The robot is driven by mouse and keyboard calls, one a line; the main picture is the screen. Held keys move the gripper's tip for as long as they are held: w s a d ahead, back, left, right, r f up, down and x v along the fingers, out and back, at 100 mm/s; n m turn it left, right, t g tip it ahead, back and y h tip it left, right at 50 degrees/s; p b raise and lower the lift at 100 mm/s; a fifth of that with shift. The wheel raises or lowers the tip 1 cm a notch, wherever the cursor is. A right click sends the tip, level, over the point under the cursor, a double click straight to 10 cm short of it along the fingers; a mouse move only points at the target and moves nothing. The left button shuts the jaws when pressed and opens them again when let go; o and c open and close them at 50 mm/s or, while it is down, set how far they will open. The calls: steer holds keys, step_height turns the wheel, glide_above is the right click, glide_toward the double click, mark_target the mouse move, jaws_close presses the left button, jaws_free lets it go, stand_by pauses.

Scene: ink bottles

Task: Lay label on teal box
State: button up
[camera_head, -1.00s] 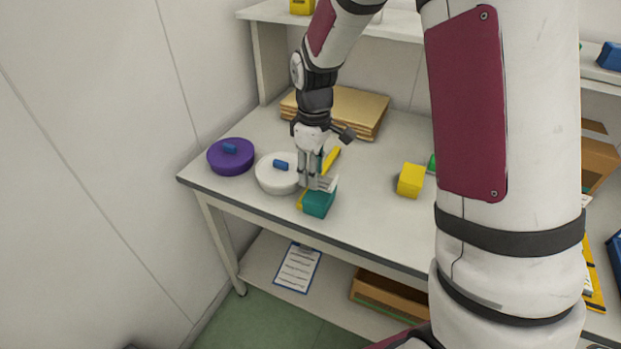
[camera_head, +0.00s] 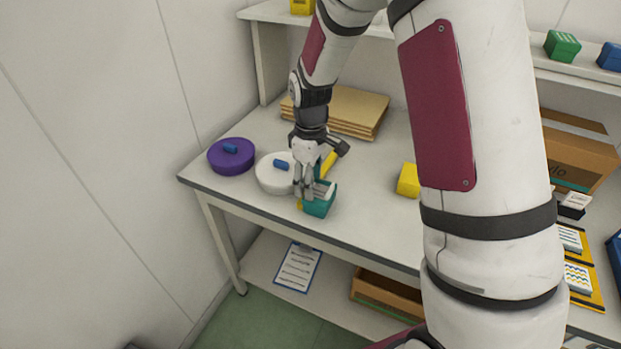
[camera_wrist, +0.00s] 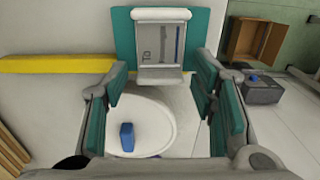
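The teal box (camera_head: 320,209) stands near the front edge of the table. It also shows at the top of the wrist view (camera_wrist: 124,30). The label (camera_wrist: 162,44), a pale plate with dark print and white end strips, appears to lie on the teal box's top face. In the head view, the label (camera_head: 322,190) is small and partly covered by my fingers.
A yellow bar (camera_head: 329,163) runs beside the box. A yellow block (camera_head: 408,180) stands right. Brown boards (camera_head: 350,107) lie behind.

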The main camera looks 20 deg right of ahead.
steer(key=s+r+m+t, duration=0.1)
steer(key=s+r, duration=0.2)
steer(key=r, duration=0.7)
steer(key=s+r+m, duration=0.1)
steer(key=s+r, duration=0.2)
steer(key=r, duration=0.6)
steer(key=s+r+m+t, duration=0.3)
steer(key=s+m, duration=0.4)
steer(key=s, duration=1.4)
steer(key=shift+d+r, duration=0.15)
steer(key=shift+r, duration=0.4)
